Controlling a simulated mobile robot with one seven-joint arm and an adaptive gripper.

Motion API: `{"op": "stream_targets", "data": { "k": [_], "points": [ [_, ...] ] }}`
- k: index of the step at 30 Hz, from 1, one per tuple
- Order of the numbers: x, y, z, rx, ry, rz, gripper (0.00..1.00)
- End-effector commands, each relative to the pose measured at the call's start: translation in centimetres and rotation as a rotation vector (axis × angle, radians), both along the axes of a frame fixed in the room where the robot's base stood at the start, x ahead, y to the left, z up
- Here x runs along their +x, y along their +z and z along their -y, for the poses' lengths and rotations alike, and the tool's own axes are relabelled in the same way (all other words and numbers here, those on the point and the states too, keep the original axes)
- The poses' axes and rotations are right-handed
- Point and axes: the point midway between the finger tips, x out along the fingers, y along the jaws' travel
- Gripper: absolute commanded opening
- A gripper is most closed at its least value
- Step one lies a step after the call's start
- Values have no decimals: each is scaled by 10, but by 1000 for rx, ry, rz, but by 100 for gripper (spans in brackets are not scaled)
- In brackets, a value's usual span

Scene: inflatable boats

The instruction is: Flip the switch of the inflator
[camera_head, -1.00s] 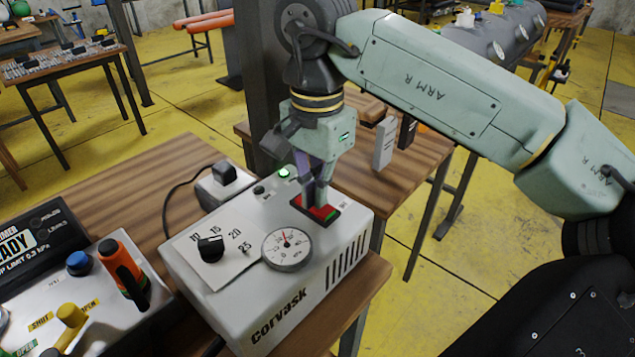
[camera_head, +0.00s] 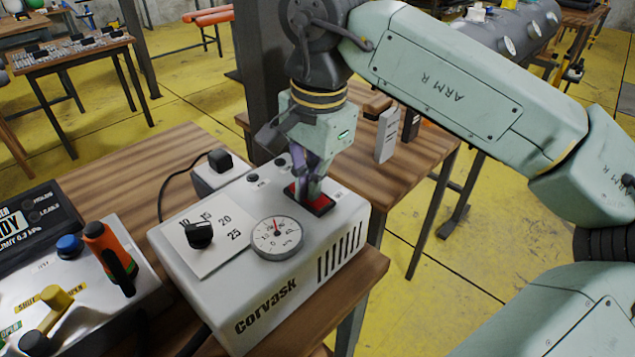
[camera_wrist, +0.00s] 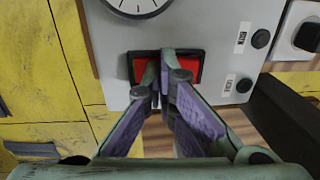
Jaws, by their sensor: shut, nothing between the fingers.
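The inflator (camera_head: 290,285) is a pale grey box marked "Corvask" on a wooden table. Its top has a round gauge (camera_head: 277,238), a black knob (camera_head: 200,235) on a numbered plate and a red rocker switch (camera_head: 320,206) in a black frame. In the wrist view the switch (camera_wrist: 188,68) shows red on both sides of my fingertips. My gripper (camera_head: 303,192) is shut and empty, pointing down at the switch. Its fingertips (camera_wrist: 164,58) cover the switch's middle; I cannot tell whether they press on it. The two small lamps beside the switch look dark.
A control box (camera_head: 85,285) with an orange-handled lever, a blue button and a yellow valve handle stands at the left. A plug (camera_head: 218,162) with a black cable sits behind the inflator. A dark post (camera_head: 263,80) rises behind my gripper. Yellow floor lies open at the right.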

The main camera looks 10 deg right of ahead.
Motion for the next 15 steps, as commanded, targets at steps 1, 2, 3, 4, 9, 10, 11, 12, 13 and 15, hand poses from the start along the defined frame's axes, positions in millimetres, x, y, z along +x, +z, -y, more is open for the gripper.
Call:
{"op": "stream_targets", "data": {
  "k": [1,2,3,4,9,10,11,12,13,15],
  "points": [
    [0,0,0,0,1,-1,0],
    [1,0,-1,0,1,-1,0],
    [1,0,-1,0,1,-1,0],
    [2,1,-2,0,1,-1,0],
    [8,3,-5,0,2,-1,0],
    [9,3,-6,0,2,-1,0],
    [10,3,-7,0,2,-1,0],
    [12,4,-8,1,2,0,0],
    [12,4,-8,1,1,-1,0],
    [13,4,-9,1,1,-1,0]
  ]
}}
